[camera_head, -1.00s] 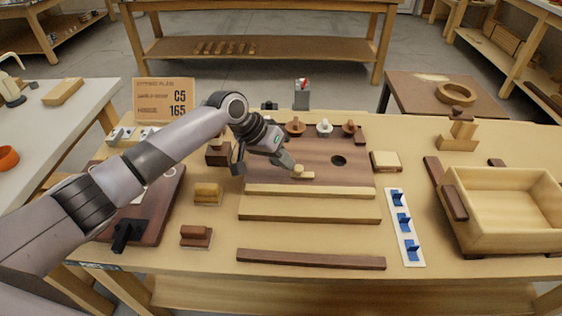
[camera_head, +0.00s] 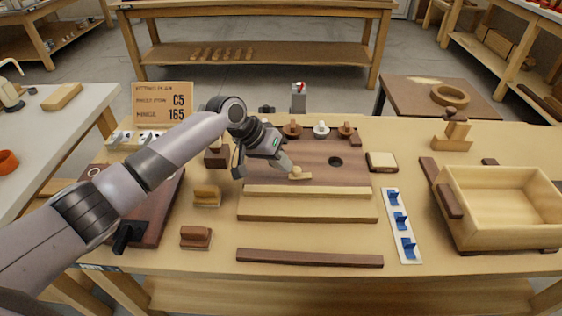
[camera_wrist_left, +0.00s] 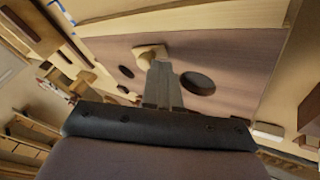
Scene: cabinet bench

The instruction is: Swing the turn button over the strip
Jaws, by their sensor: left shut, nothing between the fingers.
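The turn button (camera_head: 301,175) is a small pale wooden piece on the dark brown board (camera_head: 318,158), near its front edge. The pale wooden strip (camera_head: 308,191) runs along the front of that board, just nearer than the button. The button lies mostly along the strip's direction and appears clear of it. My left gripper (camera_head: 288,168) is shut and empty, its tips low beside the button's left end. In the left wrist view the shut fingers (camera_wrist_left: 161,78) reach to the button (camera_wrist_left: 150,52); I cannot tell whether they touch. My right gripper is out of view.
A second pale strip (camera_head: 308,207) and a dark bar (camera_head: 310,258) lie nearer. A white strip with blue hooks (camera_head: 391,205) and a wooden tray (camera_head: 450,235) stand to the right.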

